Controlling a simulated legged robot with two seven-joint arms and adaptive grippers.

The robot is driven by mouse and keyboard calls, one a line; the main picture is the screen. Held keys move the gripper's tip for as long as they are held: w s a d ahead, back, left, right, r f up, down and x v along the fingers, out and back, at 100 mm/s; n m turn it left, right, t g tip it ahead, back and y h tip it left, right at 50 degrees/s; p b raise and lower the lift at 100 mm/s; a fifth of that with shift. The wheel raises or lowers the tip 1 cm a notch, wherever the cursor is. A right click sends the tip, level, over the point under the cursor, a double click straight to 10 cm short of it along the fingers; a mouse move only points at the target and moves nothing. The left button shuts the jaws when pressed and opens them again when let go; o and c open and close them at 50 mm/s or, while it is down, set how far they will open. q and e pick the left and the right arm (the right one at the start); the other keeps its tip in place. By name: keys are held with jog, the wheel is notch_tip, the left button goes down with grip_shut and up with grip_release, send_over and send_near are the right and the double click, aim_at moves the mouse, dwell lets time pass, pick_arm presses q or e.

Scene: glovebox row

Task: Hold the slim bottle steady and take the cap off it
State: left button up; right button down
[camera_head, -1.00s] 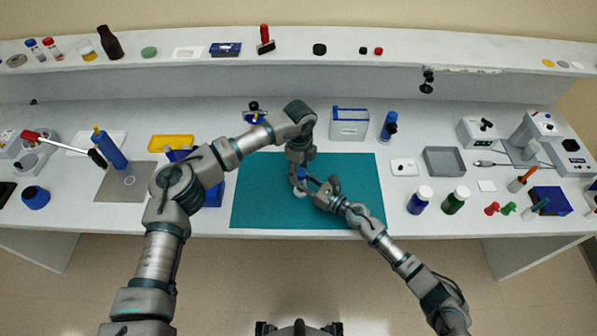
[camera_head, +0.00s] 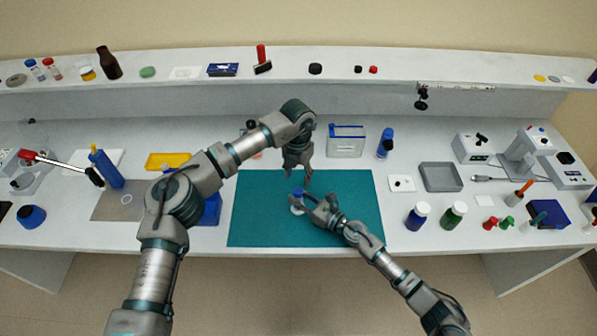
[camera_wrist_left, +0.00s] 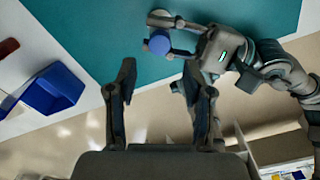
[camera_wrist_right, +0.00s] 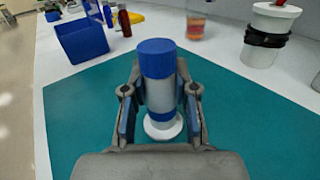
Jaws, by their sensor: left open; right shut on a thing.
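The slim bottle (camera_wrist_right: 160,95) stands upright on the teal mat (camera_head: 255,225), with a grey-white body, a blue band low down and a wide white foot. Its blue cap (camera_wrist_right: 157,58) sits on top. The cap also shows in the left wrist view (camera_wrist_left: 159,43). My right gripper (camera_head: 300,200) is shut on the bottle's body, below the cap. My left gripper (camera_head: 297,182) is open and empty, pointing down behind and above the bottle, apart from the cap. In the left wrist view the open fingers (camera_wrist_left: 160,78) have nothing between them.
A blue bin (camera_head: 208,209) stands left of the mat, a yellow tray (camera_head: 168,161) behind it. A clear box (camera_head: 346,142) and a blue bottle (camera_head: 385,143) stand behind the mat. Blue (camera_head: 417,217) and green (camera_head: 453,215) bottles stand right. The mat around the bottle is clear.

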aim_at(299, 191)
pick_arm(q)
jog(key=m, duration=0.3)
jog(key=shift+r, duration=0.15)
pick_arm(e)
jog(key=shift+s+f, duration=0.1)
jog(key=shift+f, duration=0.1)
pick_arm(q)
jog(key=shift+f+m, duration=0.25)
jog(key=shift+m, duration=0.05)
notch_tip(299, 191, down, 7)
jog(key=shift+d+f, duration=0.1)
jog(key=shift+f, duration=0.1)
grip_shut()
jog(key=shift+s+r, duration=0.1)
jog(key=shift+s, duration=0.05)
